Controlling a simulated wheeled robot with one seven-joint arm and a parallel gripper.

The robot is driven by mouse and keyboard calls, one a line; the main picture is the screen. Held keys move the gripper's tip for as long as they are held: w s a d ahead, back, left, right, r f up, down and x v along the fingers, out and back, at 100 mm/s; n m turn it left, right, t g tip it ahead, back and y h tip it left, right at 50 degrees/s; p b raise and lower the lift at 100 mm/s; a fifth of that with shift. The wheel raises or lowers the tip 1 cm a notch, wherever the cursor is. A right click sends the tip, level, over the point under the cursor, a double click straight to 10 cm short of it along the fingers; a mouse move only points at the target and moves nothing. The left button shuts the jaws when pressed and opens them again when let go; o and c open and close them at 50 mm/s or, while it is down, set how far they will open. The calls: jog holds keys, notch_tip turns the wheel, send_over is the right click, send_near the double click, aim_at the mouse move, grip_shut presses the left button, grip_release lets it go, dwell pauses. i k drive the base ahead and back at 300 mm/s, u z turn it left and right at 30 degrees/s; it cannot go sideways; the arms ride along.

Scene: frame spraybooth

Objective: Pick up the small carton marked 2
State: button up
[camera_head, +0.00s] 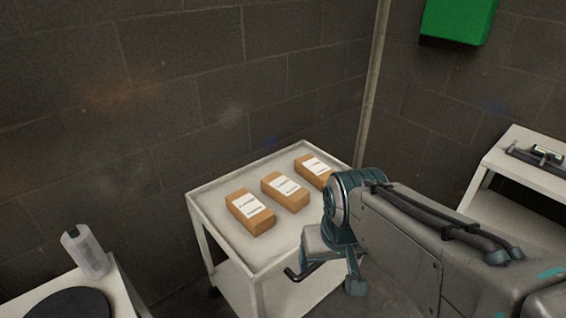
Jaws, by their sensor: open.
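Three small brown cartons with white labels lie in a row on a white trolley top (222,222): a left carton (250,212), a middle carton (286,191) and a right carton (314,171). The label print is too small to read, so I cannot tell which is marked 2. My arm comes in from the lower right. My gripper (330,274) is at its end, over the front right side of the trolley, to the right of and apart from the left and middle cartons. It is open and empty. My arm partly covers the trolley's right side.
A raised rim edges the trolley top. A block wall stands behind it. A translucent bottle (86,252) and a black disc (68,304) are on a table at lower left. A white shelf unit (530,165) stands at right. A green box (458,18) hangs on the wall.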

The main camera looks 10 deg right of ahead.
aim_at(256, 217)
jog(key=z, duration=0.5)
jog(key=k, duration=1.1)
jog(key=u, duration=0.4)
jog(key=i, duration=1.5)
jog(key=z, duration=0.5)
